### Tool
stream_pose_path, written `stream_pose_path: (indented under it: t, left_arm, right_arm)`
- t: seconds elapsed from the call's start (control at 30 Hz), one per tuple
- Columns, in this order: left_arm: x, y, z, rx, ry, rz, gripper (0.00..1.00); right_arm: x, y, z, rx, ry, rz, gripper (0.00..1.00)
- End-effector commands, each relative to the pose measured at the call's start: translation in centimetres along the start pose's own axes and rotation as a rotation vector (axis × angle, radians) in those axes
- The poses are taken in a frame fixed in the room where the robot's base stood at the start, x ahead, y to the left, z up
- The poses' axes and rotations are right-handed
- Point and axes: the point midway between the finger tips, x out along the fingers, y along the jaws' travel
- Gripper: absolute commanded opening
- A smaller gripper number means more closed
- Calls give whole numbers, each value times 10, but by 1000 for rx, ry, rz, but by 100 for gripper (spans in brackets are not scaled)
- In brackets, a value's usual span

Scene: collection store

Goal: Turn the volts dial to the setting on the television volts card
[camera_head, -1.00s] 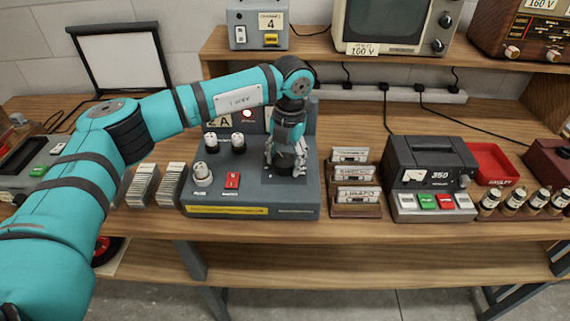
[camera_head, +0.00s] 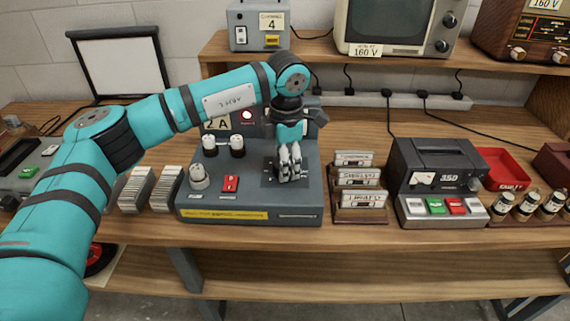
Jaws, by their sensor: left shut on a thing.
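The grey control box (camera_head: 310,188) stands on the bench below. My left gripper (camera_head: 289,177) points down over a dark plate (camera_head: 268,170) on the right of the box's sloping top. Its fingers are shut on the volts dial there, which they hide, so its pointer and setting cannot be read. My right gripper is not in view.
White knobs (camera_head: 237,146) and a red switch (camera_head: 231,184) are on the box's left half. Card racks (camera_head: 360,187) and a grey meter unit (camera_head: 436,167) stand to its right. Upright card stacks (camera_head: 137,189) stand to its left. Free bench lies behind the racks.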

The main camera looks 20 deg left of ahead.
Motion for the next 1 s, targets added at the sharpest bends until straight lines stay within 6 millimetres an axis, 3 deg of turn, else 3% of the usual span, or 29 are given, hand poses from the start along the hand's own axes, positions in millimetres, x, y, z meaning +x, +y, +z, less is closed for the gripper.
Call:
stream_pose_path:
  t: [0.4, 0.9, 0.93, 1.0]
  left_arm:
    - [-2, 2, 0, 155, -16, 5, 22]
    - [-2, 2, 0, 168, -17, 5, 22]
    - [-2, 2, 0, 168, -17, 5, 58]
    - [-2, 2, 0, 168, -16, 4, 67]
  right_arm:
    - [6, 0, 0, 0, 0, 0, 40]
    - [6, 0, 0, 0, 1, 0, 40]
    - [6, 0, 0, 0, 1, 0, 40]
    - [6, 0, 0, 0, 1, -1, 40]
